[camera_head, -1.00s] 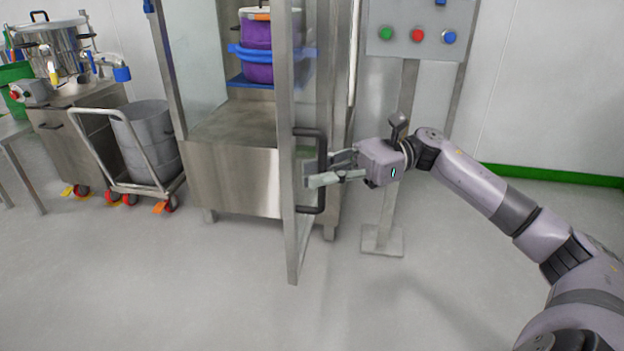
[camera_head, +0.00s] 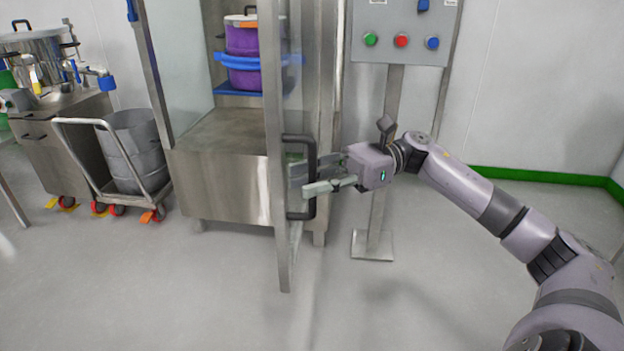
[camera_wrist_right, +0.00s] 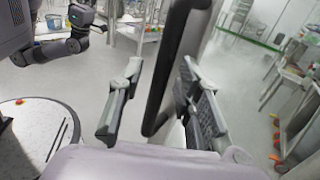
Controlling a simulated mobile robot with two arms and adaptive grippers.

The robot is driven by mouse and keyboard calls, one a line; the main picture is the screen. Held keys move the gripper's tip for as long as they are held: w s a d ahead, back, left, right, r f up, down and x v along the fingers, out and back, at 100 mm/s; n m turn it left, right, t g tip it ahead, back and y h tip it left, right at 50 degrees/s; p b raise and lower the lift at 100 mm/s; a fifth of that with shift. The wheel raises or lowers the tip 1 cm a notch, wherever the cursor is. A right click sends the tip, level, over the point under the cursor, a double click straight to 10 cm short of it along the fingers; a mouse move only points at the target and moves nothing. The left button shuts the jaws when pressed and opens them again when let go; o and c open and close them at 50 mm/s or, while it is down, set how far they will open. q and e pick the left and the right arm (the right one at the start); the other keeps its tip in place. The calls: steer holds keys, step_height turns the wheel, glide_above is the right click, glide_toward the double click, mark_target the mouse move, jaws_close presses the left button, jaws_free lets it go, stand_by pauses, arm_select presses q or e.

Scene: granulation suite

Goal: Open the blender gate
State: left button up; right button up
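The blender gate (camera_head: 275,185) is a tall steel-framed door with a clear panel, standing swung out toward me from the steel blender enclosure (camera_head: 225,185). Its dark, upright D-shaped handle (camera_head: 312,165) is at mid-height. My right gripper (camera_head: 305,180) is at the handle, with its fingers reaching past it from the right. In the right wrist view, the handle (camera_wrist_right: 163,85) passes between the two spread fingers, with a visible gap to the left finger.
Inside the enclosure is a purple container (camera_head: 243,60) with a blue band. A post with a button panel (camera_head: 400,45) stands just behind my right gripper. A trolley with a grey drum (camera_head: 135,150) is at left. The floor in front is clear.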

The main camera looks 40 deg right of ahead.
steer(key=shift+d, duration=0.1)
steer(key=s+d, duration=0.2)
steer(key=d, duration=0.9)
steer(key=shift+d, duration=0.35)
steer(key=shift+w, duration=0.1)
